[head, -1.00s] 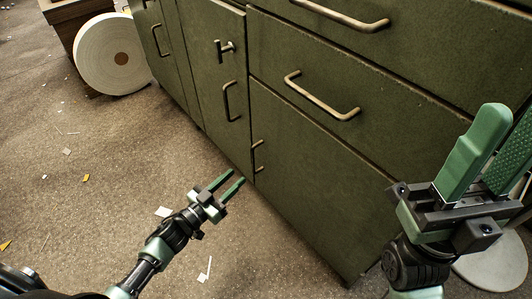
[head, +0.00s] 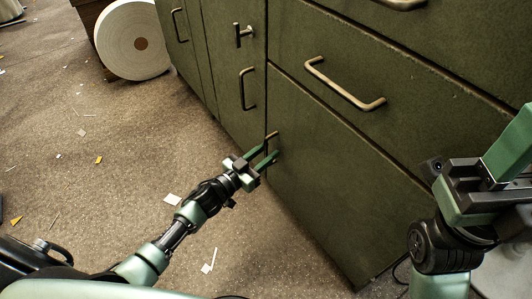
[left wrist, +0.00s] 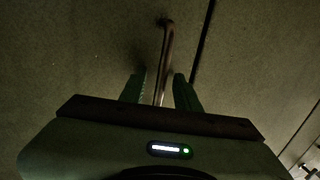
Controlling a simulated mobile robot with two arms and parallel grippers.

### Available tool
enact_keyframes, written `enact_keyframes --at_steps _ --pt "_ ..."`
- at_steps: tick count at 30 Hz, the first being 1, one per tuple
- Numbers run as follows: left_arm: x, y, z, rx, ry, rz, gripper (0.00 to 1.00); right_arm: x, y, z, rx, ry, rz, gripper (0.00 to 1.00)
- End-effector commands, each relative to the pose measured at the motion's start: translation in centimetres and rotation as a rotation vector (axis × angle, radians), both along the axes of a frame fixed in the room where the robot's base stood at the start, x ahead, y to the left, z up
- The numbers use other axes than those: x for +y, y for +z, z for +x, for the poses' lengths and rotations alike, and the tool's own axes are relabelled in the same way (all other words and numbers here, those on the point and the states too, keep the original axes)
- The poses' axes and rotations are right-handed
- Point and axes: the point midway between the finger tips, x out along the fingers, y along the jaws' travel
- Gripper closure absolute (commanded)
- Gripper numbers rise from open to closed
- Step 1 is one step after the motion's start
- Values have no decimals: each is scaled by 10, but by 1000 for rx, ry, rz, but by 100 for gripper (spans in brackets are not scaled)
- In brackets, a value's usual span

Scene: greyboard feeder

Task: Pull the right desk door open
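The right desk door (head: 325,195) is the large dark green panel below a drawer, flush with the desk front. Its bronze bar handle (head: 271,136) is near its left edge, partly hidden by my left gripper (head: 265,158). In the left wrist view the handle (left wrist: 168,50) runs between the two green fingers of the left gripper (left wrist: 160,90), with a gap on each side. The left gripper is open. My right gripper (head: 510,150) is at the right edge of the head view, its fingers partly cut off, away from the door.
A neighbouring door (head: 235,75) with a handle and a T-shaped latch is to the left. A drawer (head: 345,110) with a bar handle is above. A large white roll (head: 125,40) stands at the back left. The floor holds scattered scraps.

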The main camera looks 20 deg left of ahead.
Motion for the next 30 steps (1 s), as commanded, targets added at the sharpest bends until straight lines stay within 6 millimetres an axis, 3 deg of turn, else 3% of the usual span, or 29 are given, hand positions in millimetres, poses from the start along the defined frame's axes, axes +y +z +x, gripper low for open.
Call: enact_keyframes --at_steps 1,4,30 --pt "0 0 0 0 0 0 73 0 0 0 0 0 0 64" --pt "0 0 0 0 0 0 100 0 0 0 0 0 0 64" --pt "0 0 -1 0 -1 0 100 0 0 0 1 0 0 64"
